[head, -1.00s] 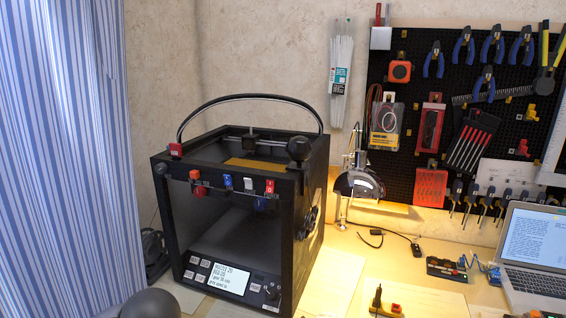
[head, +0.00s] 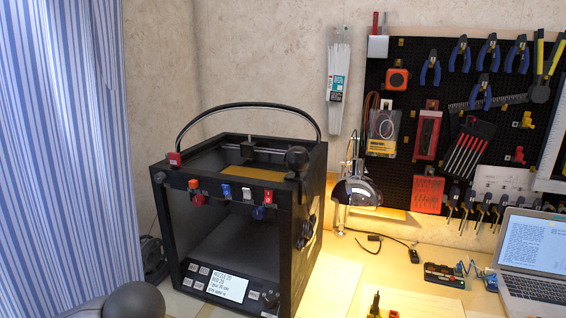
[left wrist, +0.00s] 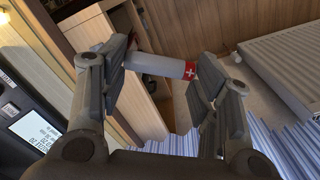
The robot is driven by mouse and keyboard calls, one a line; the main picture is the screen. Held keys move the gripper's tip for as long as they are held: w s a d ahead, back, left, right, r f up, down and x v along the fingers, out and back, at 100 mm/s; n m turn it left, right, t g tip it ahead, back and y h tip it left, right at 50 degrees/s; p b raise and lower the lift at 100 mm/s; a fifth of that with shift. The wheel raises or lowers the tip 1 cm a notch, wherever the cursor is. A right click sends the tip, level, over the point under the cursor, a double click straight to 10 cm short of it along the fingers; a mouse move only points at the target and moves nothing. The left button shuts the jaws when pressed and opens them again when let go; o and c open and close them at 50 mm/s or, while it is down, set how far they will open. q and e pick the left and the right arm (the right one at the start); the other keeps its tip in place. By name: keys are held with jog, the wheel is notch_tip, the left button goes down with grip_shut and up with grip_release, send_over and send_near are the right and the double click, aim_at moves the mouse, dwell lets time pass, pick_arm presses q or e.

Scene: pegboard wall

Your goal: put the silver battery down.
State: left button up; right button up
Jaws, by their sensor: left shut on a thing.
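The silver battery (left wrist: 158,64) shows in the left wrist view as a grey cylinder with a red end marked with a white plus. My left gripper (left wrist: 165,75) is shut on it, with the battery lying crosswise between the two fingers. The battery's left end is partly hidden by a finger. In the head view, neither the battery nor the left gripper's fingers show; only a dark rounded part of my arm is at the bottom left. My right gripper is in neither view.
A black 3D printer (head: 240,225) stands left of centre beside a striped curtain (head: 65,160). A lamp (head: 355,190), laptop (head: 535,250) and small tools occupy the bench below the pegboard (head: 400,180). A radiator (left wrist: 290,65) shows in the left wrist view.

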pick_arm(q)
jog(key=m, duration=0.3)
jog(key=r+m, duration=0.1)
jog(key=shift+a+m, duration=0.25)
jog(key=shift+m, duration=0.05)
jog(key=m, duration=0.3)
jog(key=shift+a+r, duration=0.15)
